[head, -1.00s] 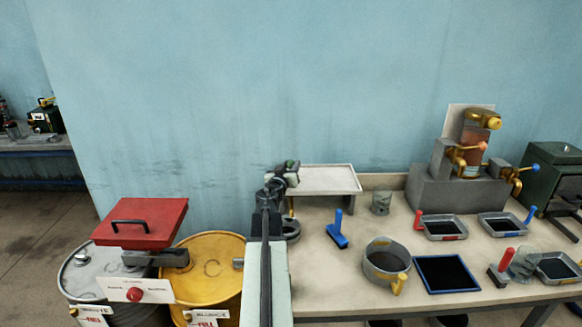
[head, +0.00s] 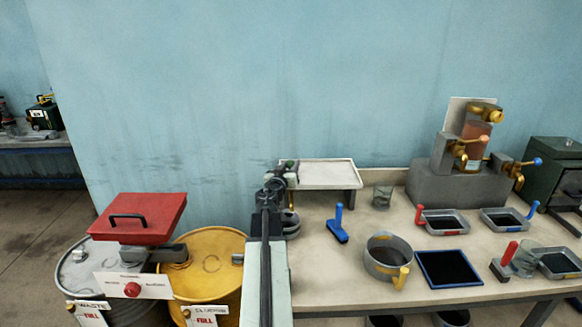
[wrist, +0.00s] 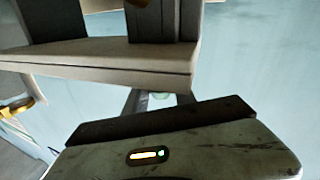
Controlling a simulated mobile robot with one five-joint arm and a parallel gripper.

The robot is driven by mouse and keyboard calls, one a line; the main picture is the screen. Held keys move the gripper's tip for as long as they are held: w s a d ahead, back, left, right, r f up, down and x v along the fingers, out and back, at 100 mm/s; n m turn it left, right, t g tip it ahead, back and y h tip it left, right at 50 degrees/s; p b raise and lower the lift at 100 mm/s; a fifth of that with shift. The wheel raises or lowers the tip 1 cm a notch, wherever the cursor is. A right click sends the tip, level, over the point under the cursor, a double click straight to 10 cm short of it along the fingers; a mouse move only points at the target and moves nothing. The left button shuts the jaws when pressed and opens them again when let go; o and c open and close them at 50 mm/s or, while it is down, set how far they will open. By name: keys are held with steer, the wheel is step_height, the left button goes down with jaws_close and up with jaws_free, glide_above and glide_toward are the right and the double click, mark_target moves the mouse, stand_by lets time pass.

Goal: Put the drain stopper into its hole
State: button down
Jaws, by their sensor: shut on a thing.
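My gripper (head: 285,178) is at the left end of the table, beside the left edge of the raised white shelf. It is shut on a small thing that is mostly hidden. In the wrist view a pale green patch (wrist: 160,97) shows between my fingers, with the shelf-like beige edge (wrist: 100,62) just beyond. I cannot make out the drain stopper or its hole for sure. A dark round thing (head: 291,224) stands on the table below my gripper, partly covered by my arm.
The raised white shelf (head: 320,172) stands at the back left of the table. A blue-handled tool (head: 338,225), a grey pot (head: 386,265) and several trays lie to the right.

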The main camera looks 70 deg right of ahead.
steer(key=shift+f+b, duration=0.4)
steer(key=shift+f, duration=0.1)
steer(key=c, duration=0.9)
jaws_free()
steer(key=shift+c, duration=0.2)
steer(key=a, duration=0.8)
steer(key=shift+s+r, duration=0.1)
steer(key=shift+s, duration=0.15)
steer(key=shift+d, duration=0.1)
